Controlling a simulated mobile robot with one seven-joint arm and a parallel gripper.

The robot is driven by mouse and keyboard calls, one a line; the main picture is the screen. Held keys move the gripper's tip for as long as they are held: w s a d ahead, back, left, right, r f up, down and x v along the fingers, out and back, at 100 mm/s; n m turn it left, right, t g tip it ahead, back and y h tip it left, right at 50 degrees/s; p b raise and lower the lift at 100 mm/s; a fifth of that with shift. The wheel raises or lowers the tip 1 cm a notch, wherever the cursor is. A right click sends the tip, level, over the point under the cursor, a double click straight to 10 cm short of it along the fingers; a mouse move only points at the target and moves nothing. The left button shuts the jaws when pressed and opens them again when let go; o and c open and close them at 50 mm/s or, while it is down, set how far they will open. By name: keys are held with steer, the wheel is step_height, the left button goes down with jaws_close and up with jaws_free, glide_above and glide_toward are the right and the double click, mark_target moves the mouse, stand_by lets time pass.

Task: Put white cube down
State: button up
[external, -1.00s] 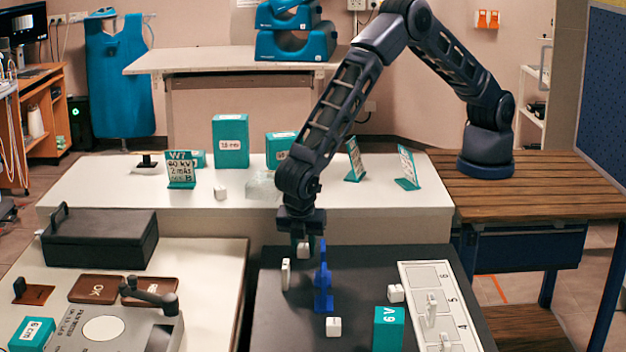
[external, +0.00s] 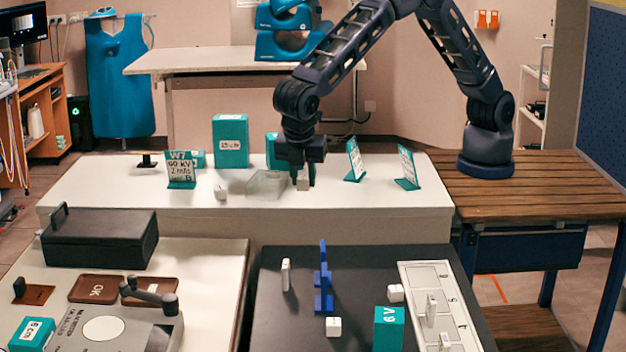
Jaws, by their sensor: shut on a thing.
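My gripper (external: 303,180) is over the long white bench (external: 380,208), pointing down. It is shut on a small white cube (external: 303,184), whose lower part shows between the fingers. The cube is at or just above the bench top; I cannot tell whether it touches. A clear shallow box (external: 267,184) stands just left of my gripper. Another small white block (external: 220,192) sits on the bench further left.
Teal boxes (external: 230,141) and a teal sign stand (external: 181,170) are on the bench to the left. Tilted cards (external: 355,160) stand to the right. The dark front table (external: 280,325) holds a blue stepped piece (external: 323,280), white blocks and a numbered tray (external: 410,270).

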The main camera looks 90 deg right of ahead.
steer(key=shift+r, duration=0.9)
steer(key=s+d+r+n, duration=0.1)
steer(key=s+d+r, duration=0.2)
steer(key=d+r, duration=0.3)
step_height(320, 180, up, 4)
steer(key=n, duration=0.2)
glide_above(336, 197)
steer(key=a, duration=0.1)
steer(key=shift+t, duration=0.4)
step_height(336, 197, down, 20)
steer(key=shift+r, duration=0.25)
steer(key=shift+f, duration=0.1)
steer(key=o, duration=0.9)
steer(key=shift+o, duration=0.2)
steer(key=v, duration=1.2)
